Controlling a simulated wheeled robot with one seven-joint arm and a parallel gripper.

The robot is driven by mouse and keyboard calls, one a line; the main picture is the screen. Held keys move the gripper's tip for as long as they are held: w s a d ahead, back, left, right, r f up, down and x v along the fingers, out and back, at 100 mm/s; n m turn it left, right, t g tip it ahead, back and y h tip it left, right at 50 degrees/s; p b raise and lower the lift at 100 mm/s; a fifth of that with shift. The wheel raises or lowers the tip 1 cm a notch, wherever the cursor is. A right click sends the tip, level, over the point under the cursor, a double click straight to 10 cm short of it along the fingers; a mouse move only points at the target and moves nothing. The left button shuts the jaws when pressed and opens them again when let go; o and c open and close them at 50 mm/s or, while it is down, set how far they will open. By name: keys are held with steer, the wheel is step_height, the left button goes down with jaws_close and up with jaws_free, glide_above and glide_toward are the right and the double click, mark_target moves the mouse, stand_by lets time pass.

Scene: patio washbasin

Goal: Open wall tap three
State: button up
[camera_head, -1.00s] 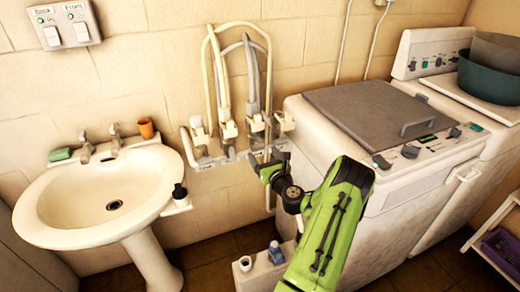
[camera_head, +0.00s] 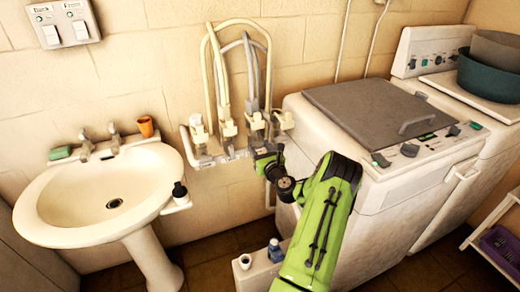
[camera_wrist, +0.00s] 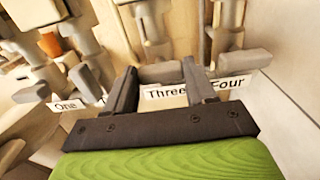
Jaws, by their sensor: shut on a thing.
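Wall tap three (camera_head: 257,122) is the third of the pale taps on the wall rail, with a grey hose rising from it. In the wrist view its grey lever handle (camera_wrist: 160,72) lies crosswise above the label "Three" (camera_wrist: 165,92). My gripper (camera_head: 266,153) is at the rail just below the tap. In the wrist view my gripper (camera_wrist: 160,82) has one dark finger at each end of the handle and is shut on it. The head view hides the handle behind my gripper.
Other taps flank it, including tap four (camera_head: 284,120) close on the right and tap one (camera_head: 198,132) at the left. A washing machine (camera_head: 345,140) stands close on the right.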

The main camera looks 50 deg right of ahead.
steer(key=n+b, duration=0.2)
steer(key=n, duration=0.2)
steer(key=shift+f+n, duration=0.1)
steer(key=shift+n, duration=0.2)
steer(key=n+b, duration=0.1)
steer(key=n, duration=0.1)
steer(key=n+b, duration=0.2)
steer(key=shift+w+a+f+n, duration=0.1)
steer(key=shift+a+n, duration=0.05)
steer(key=shift+n, duration=0.15)
steer(key=n+b, duration=0.4)
steer(key=shift+f+n, duration=0.1)
steer(key=shift+n, duration=0.2)
steer(key=n+b, duration=0.3)
steer(key=shift+n+b, duration=0.4)
steer(key=o, duration=1)
steer(key=shift+o, duration=0.2)
